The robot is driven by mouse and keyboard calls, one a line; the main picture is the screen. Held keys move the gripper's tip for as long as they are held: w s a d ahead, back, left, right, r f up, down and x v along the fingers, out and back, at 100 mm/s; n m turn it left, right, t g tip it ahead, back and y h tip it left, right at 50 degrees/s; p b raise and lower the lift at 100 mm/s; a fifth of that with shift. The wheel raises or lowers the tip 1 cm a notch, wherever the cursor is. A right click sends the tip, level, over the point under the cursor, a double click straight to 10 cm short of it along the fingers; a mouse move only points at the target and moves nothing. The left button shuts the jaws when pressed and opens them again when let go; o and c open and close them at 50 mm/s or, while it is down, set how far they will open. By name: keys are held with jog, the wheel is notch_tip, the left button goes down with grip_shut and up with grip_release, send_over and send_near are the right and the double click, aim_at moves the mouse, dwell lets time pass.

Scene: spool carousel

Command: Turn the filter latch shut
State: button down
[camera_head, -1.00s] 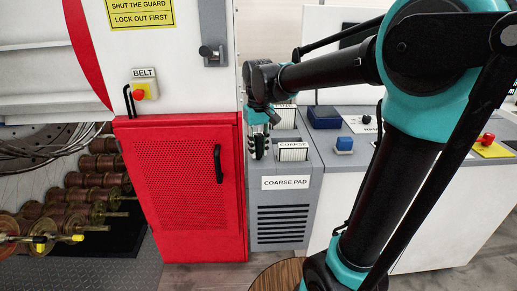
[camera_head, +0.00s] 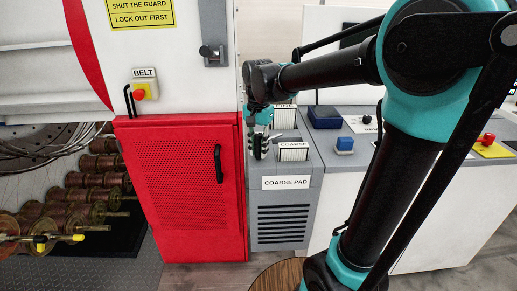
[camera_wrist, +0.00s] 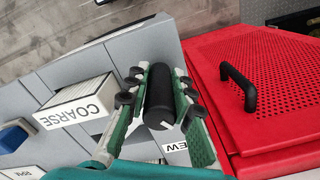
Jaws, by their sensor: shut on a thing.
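The filter latch shows as a black rounded handle (camera_wrist: 159,97) between the fingers in the wrist view. My gripper (camera_wrist: 160,100) is shut on it, with its green-padded fingers on either side. In the head view my gripper (camera_head: 261,149) points down over the left part of the grey filter cabinet top (camera_head: 313,157), beside the COARSE filter pad (camera_head: 293,152). The latch is hard to make out there, behind the fingers. The COARSE pad also shows left of the fingers in the wrist view (camera_wrist: 75,103), standing in its slot.
A red perforated guard door (camera_head: 180,190) with a black handle (camera_head: 218,164) stands close left of the cabinet. A second pad (camera_head: 285,117) stands behind the COARSE one. A blue button (camera_head: 344,144) and a dark blue box (camera_head: 325,116) lie to the right.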

jog(key=m, duration=0.6)
jog(key=shift+m, duration=0.3)
dwell(0.4)
jog(key=c, duration=1.3)
grip_release()
notch_tip(320, 180, up, 12)
